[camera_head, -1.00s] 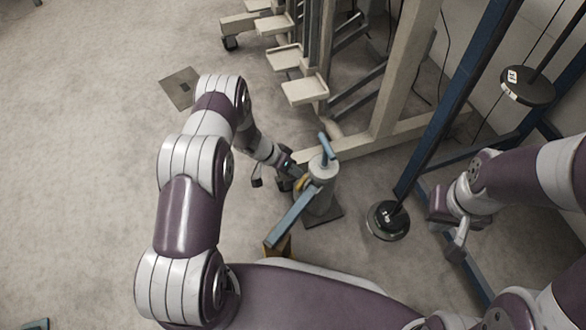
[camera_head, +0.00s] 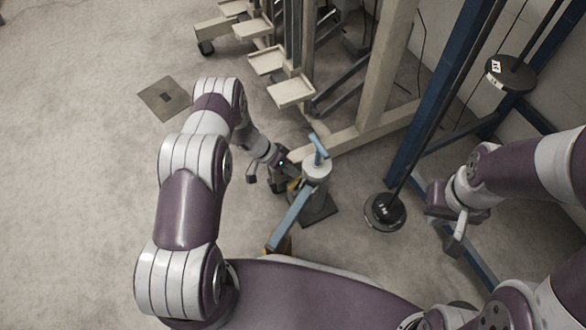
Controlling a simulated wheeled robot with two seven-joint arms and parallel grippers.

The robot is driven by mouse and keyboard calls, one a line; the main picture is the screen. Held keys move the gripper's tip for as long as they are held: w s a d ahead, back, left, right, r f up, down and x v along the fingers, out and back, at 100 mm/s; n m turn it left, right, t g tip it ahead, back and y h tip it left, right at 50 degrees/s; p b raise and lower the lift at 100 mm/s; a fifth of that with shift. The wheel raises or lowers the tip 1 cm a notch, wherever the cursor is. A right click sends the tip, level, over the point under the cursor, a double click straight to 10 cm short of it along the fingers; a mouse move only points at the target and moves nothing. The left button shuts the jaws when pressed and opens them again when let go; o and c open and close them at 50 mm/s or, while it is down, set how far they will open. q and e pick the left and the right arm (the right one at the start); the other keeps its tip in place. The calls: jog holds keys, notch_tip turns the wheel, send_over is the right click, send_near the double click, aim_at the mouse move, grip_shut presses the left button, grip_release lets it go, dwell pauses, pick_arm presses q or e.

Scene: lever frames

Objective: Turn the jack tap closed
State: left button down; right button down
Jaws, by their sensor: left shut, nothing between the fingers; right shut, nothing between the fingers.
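The jack (camera_head: 316,174) is a grey cylinder on a dark square base, with a blue T-shaped top and a long blue lever bar (camera_head: 290,220) sloping down to the left. My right gripper (camera_head: 455,236) is shut and empty, well to the right of the jack.
A beige rack frame (camera_head: 375,95) with tray-like steps stands behind the jack. A blue post (camera_head: 425,115) and a black weight (camera_head: 385,211) stand to the right. A flat plate (camera_head: 164,98) lies on the floor, which is clear at the left.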

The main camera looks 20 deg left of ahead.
pick_arm(q)
jog(key=shift+w+d, duration=0.25)
jog(key=shift+d, duration=0.1)
dwell(2.1)
jog(key=shift+s+p, duration=0.15)
jog(key=shift+p, duration=0.15)
